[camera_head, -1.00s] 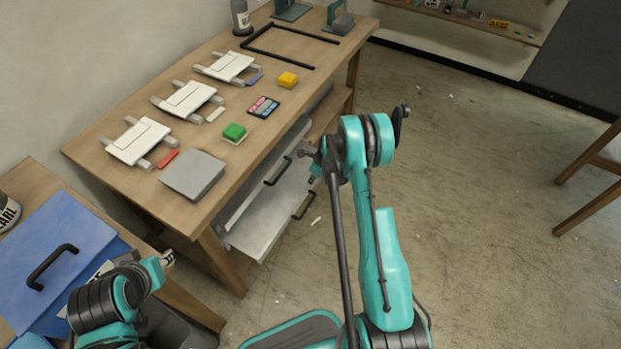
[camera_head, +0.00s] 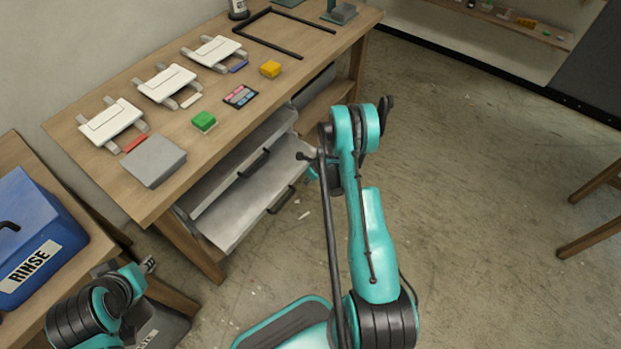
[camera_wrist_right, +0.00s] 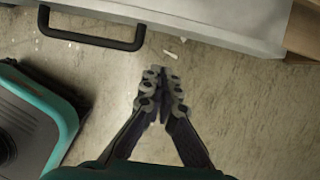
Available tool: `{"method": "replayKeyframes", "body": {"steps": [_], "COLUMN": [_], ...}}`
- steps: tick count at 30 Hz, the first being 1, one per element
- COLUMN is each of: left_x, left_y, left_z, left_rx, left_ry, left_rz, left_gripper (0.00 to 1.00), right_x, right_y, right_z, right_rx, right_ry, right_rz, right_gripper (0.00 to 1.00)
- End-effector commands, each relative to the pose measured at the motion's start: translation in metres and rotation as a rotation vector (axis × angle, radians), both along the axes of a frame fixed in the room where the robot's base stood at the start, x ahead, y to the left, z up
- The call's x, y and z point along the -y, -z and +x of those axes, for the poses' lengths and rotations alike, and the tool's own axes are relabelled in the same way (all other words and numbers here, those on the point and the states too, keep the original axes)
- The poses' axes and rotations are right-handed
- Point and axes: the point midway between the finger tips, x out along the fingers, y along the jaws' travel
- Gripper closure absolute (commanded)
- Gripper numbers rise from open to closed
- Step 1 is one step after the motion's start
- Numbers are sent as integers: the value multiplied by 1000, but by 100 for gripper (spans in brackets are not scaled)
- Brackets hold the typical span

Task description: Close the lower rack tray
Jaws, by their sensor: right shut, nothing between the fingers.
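The lower rack tray (camera_head: 240,212) is a pale grey tray, pulled out below the wooden workbench. Its black bar handle (camera_head: 281,200) is on its outer front; a tray front (camera_wrist_right: 215,18) and black handle (camera_wrist_right: 92,40) show at the top of the right wrist view. An upper tray with its own black handle (camera_head: 254,163) sits above it, less far out. My right gripper (camera_wrist_right: 165,72) is shut and empty, apart from the tray front and to the right of the handle. In the head view my right arm mostly hides it. My left gripper (camera_head: 148,265) is small at lower left; its jaws are unclear.
The workbench (camera_head: 222,143) carries white clamp-like fixtures, a grey block (camera_head: 153,161), green and yellow blocks and a black frame. A blue RINSE bin (camera_head: 35,240) stands on a side table at left.

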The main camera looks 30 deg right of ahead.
Motion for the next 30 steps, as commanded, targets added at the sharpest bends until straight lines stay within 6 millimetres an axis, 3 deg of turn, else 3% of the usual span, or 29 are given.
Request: {"method": "replayKeyframes", "body": {"steps": [3,12,26,30], "left_x": [0,0,0,0], "left_y": [13,23,23,23], "left_z": [0,0,0,0], "left_rx": [0,0,0,0], "left_ry": [0,0,0,0], "left_rz": [0,0,0,0], "left_gripper": [66,66,66,66], "right_x": [-4,-18,-19,-25], "right_y": [26,20,18,19], "right_z": [9,41,46,58], "right_rx": [0,0,0,0], "right_ry": [-3,-1,-1,-4], "right_rz": [0,1,1,0], "right_gripper": [100,100,100,100]}}
